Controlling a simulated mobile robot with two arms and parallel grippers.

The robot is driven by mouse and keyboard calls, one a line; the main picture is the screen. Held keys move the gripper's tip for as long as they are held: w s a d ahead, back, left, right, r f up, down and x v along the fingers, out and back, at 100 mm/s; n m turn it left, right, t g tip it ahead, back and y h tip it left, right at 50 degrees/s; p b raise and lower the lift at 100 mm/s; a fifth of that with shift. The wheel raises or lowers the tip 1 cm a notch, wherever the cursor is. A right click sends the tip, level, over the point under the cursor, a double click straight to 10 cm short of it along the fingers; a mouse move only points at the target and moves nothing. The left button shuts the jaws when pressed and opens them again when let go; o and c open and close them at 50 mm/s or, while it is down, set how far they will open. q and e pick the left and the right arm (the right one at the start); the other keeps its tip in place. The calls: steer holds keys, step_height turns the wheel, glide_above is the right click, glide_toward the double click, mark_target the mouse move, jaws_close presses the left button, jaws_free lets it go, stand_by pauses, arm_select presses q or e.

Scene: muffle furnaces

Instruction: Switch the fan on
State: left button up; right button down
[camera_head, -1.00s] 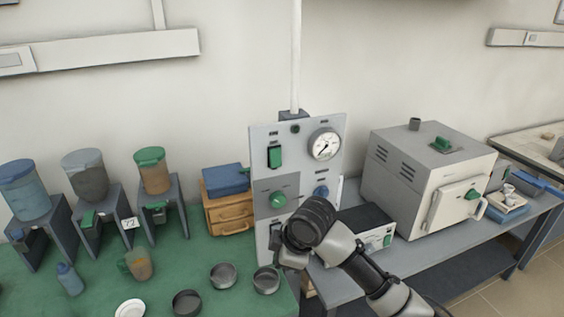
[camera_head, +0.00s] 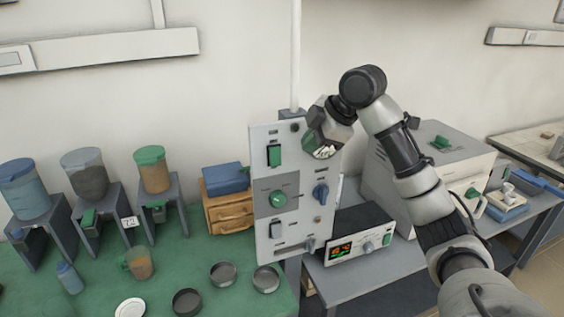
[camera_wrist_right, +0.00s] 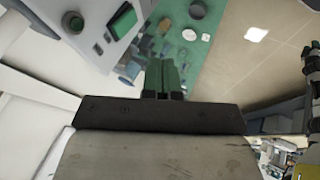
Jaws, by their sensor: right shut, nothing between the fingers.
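The labels are too small to read, so I cannot tell which control is the fan's. My right gripper (camera_head: 325,125) is in front of the panel's upper right, covering most of the round gauge. In the right wrist view its fingers (camera_wrist_right: 161,75) are together and empty, with the green switch (camera_wrist_right: 124,18) to their upper left, apart. My left gripper is not in view.
A grey furnace (camera_head: 455,160) stands to the right, partly behind my right arm. A box with a lit display (camera_head: 342,249) sits beside the panel. Several dishes, a mug (camera_head: 139,263) and several lidded containers stand on the green table (camera_head: 190,248) at left.

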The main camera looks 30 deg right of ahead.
mark_target(275, 157)
steer(key=shift+f, duration=0.1)
steer(key=shift+w+a+f+p, duration=0.25)
steer(key=shift+w+f+p, duration=0.75)
steer(key=shift+w+f, duration=0.5)
steer(key=shift+w+a+f+p, duration=0.25)
steer(key=shift+w+f+p, duration=0.8)
steer(key=shift+w+f, duration=0.45)
steer(key=shift+w+a+f+p, duration=0.25)
steer(key=shift+w+f+p, duration=0.75)
steer(key=shift+w+f, duration=0.45)
steer(key=shift+r, duration=0.1)
